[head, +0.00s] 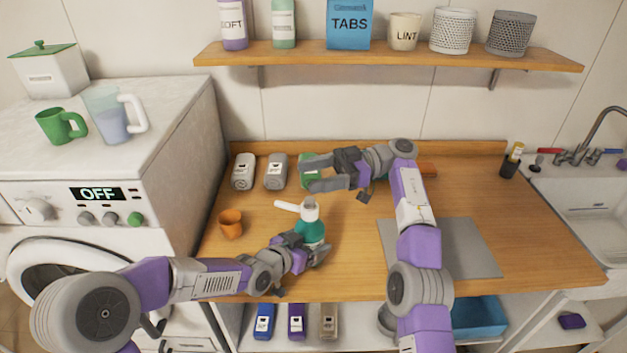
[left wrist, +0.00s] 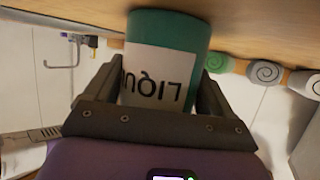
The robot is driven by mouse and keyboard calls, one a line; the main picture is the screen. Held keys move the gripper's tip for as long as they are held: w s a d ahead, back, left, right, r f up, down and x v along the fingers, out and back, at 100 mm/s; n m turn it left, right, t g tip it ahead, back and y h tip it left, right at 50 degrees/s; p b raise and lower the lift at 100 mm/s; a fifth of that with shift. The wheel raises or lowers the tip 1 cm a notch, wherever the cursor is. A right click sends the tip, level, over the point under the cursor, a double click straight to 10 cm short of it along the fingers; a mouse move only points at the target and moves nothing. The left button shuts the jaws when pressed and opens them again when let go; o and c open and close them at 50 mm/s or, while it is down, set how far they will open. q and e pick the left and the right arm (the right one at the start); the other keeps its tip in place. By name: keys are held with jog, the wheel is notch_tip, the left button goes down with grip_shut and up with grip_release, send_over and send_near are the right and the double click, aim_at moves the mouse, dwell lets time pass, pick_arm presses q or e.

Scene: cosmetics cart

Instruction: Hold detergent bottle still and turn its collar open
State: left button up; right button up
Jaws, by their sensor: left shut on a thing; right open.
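The detergent bottle (head: 311,231) is teal with a white top and a white spout (head: 288,206) pointing left. It stands upright on the wooden counter. My left gripper (head: 315,250) is shut around its body from the front. In the left wrist view the bottle (left wrist: 160,75), with its white "LIQUI" label, sits between both fingers. The white collar (head: 310,209) at the top of the bottle is uncovered. My right gripper (head: 308,174) is open and empty, above and behind the bottle top, apart from it.
An orange cup (head: 230,224) stands left of the bottle. Two grey containers (head: 275,171) and a green one (head: 307,168) stand along the back, the green one partly hidden by my right gripper. A grey mat (head: 460,248) lies on the right.

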jog(key=m+t, duration=0.5)
jog(key=t, duration=0.3)
send_near(300, 209)
jog(key=shift+y, duration=0.3)
jog(key=a, duration=0.3)
jog(key=w+a, duration=0.1)
jog(key=a, duration=0.6)
jog(key=shift+w+f, duration=0.2)
jog(key=shift+f, duration=0.2)
